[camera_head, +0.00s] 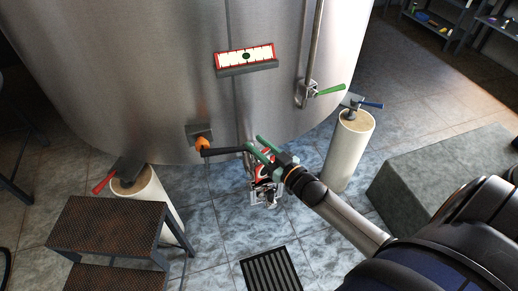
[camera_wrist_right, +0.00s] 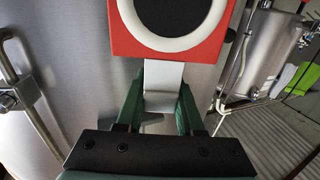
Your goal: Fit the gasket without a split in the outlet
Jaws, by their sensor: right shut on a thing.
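My right gripper (camera_head: 262,150), with green fingers, is in front of the tank's lower wall. In the right wrist view its fingers (camera_wrist_right: 163,112) are closed on a pale tab (camera_wrist_right: 163,78) below a red square plate (camera_wrist_right: 127,38). The plate carries a white ring (camera_wrist_right: 150,42), apparently a gasket, around a dark centre. The ring's visible part shows no split; its top is cut off by the frame. A metal fitting (camera_head: 266,195), possibly the outlet, shows low in front of the tank, partly behind the gripper. My left gripper is not in view.
The steel tank (camera_head: 150,70) fills the back. An orange fitting with a black handle (camera_head: 222,151) juts out left of the gripper. Steps (camera_head: 108,226), a floor grate (camera_head: 270,272), two pale posts (camera_head: 347,152) and a grey block (camera_head: 435,175) stand around.

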